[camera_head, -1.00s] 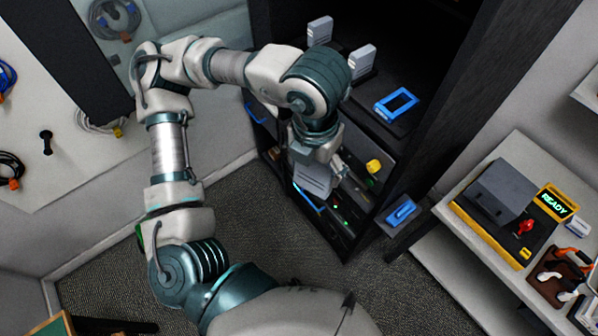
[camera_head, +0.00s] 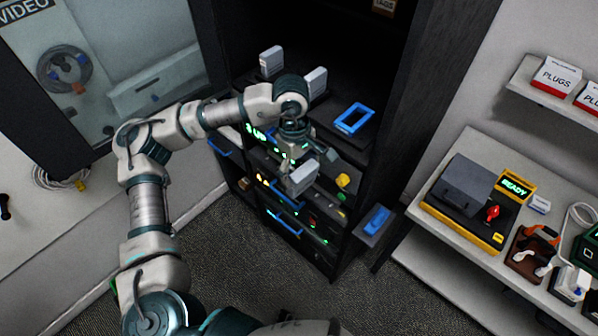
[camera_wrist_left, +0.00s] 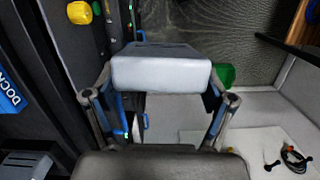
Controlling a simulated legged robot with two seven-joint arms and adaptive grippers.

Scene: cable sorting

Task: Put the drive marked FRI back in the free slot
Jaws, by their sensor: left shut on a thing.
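My left gripper (camera_head: 297,164) is shut on a pale grey drive (camera_head: 300,180), held in front of the rack (camera_head: 325,262). In the left wrist view the two fingers of the left gripper (camera_wrist_left: 160,100) stand at either side of the drive (camera_wrist_left: 160,74), whose plain pale face fills the gap. No FRI mark is readable on it. The rack front has blue handles (camera_head: 284,222) and small green and amber lights. The drive and arm cover part of this front, and I cannot make out the free slot. My right gripper is not in view.
Two pale upright units (camera_head: 271,62) and (camera_head: 316,82) and a blue frame (camera_head: 354,120) stand on the rack's top. A yellow knob (camera_head: 343,180) and a blue-handled piece (camera_head: 376,219) are at right. A bench (camera_head: 403,250) holds a READY device (camera_head: 514,188).

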